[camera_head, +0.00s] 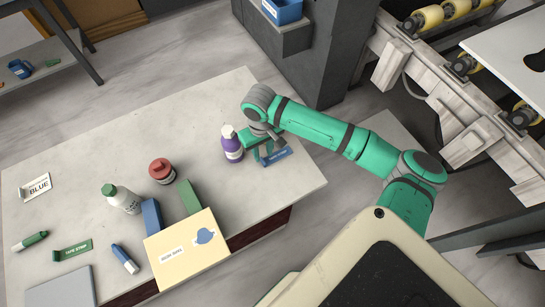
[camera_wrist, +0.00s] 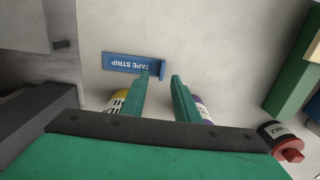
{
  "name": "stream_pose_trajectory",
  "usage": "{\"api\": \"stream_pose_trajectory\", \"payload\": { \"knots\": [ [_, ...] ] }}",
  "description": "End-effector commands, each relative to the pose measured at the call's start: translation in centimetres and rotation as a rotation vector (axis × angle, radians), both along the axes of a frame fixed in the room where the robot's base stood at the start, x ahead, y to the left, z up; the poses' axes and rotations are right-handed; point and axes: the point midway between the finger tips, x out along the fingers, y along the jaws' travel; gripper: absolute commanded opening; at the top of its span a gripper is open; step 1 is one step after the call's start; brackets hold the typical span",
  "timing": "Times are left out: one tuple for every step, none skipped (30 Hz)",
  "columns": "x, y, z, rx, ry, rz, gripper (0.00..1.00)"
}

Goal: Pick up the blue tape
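The blue tape (camera_head: 275,157) is a short flat strip lying on the stone slab near its right edge. In the wrist view the blue tape (camera_wrist: 130,62) shows its white "TAPE STRIP" lettering upside down and a raised lip at its right end. My gripper (camera_head: 264,150) is over the slab just beside the tape and partly covers that area in the head view. In the wrist view my gripper (camera_wrist: 160,75) is open, with the tape's lipped end near the gap between the fingertips. I cannot tell the exact height of the fingertips above the slab.
A purple bottle (camera_head: 232,146) stands close left of my gripper. Further left are a red jar (camera_head: 161,172), a white green-capped bottle (camera_head: 122,200), blue and green blocks, and a yellow box (camera_head: 187,250). A green tape strip (camera_head: 73,250) lies far left. The slab's back area is clear.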

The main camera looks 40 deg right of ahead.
Motion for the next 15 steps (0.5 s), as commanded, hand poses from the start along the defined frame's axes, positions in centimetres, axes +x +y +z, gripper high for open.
{"api": "stream_pose_trajectory", "payload": {
  "knots": [
    [-0.1, 0.2, -0.7, 0.002, 0.001, 0.0, 0.28],
    [-0.2, 0.3, -1.1, 0.003, 0.002, 0.0, 0.28],
    [-0.3, 0.4, -1.7, 0.003, 0.002, 0.0, 0.28],
    [-0.3, 0.5, -2.2, 0.002, 0.002, 0.0, 0.28],
    [-0.3, 0.4, -2.6, 0.002, 0.001, -0.001, 0.28],
    [-0.3, 0.4, -3.1, 0.001, 0.002, -0.001, 0.28],
    [-0.3, 0.4, -3.4, 0.001, 0.002, -0.001, 0.28],
    [-0.3, 0.4, -3.7, 0.001, 0.001, -0.001, 0.28],
    [-0.3, 0.4, -3.9, 0.001, 0.0, 0.0, 0.28],
    [-0.3, 0.4, -4.0, 0.001, 0.0, 0.0, 0.28],
    [-0.3, 0.4, -4.0, 0.001, -0.001, 0.001, 0.28],
    [-0.3, 0.4, -4.0, 0.001, -0.001, 0.001, 0.28],
    [-0.3, 0.4, -4.0, 0.001, -0.001, 0.001, 0.28],
    [-0.3, 0.4, -4.0, 0.001, -0.001, 0.001, 0.28],
    [-0.3, 0.4, -4.0, 0.001, -0.001, 0.001, 0.28]
  ]
}}
